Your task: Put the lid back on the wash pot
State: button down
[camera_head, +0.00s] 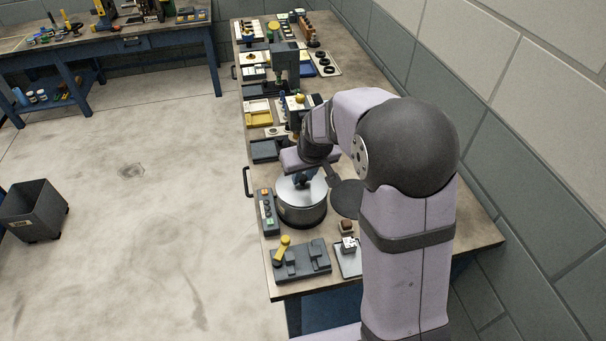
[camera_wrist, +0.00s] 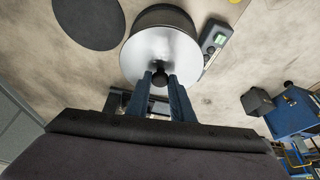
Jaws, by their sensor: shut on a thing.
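The wash pot (camera_head: 302,217) is a dark round pot near the front end of the bench. Its dark wall (camera_wrist: 163,14) also shows at the top of the wrist view. The lid (camera_head: 288,191) is a silver disc over the pot's mouth, roughly lined up with the rim. I cannot tell whether it rests fully on the rim. In the wrist view the lid (camera_wrist: 160,48) faces me, with a dark knob between my two blue fingers. My gripper (camera_wrist: 160,80) is shut on that knob. In the head view my gripper (camera_head: 304,179) partly hides the lid.
A dark round disc (camera_head: 346,198) lies right of the pot. A button box (camera_head: 267,212) stands close on its left. A grey fixture with a yellow handle (camera_head: 301,260) is in front. Trays and a green press (camera_head: 285,62) fill the bench behind. A wall runs along the right.

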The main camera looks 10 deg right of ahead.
jog(key=c, duration=1.5)
grip_release()
jog(key=shift+o, duration=0.7)
jog(key=o, duration=0.4)
jog(key=shift+c, duration=0.2)
jog(key=shift+r, duration=0.2)
jog(key=shift+r+p, duration=2.8)
jog(key=shift+r, duration=0.55)
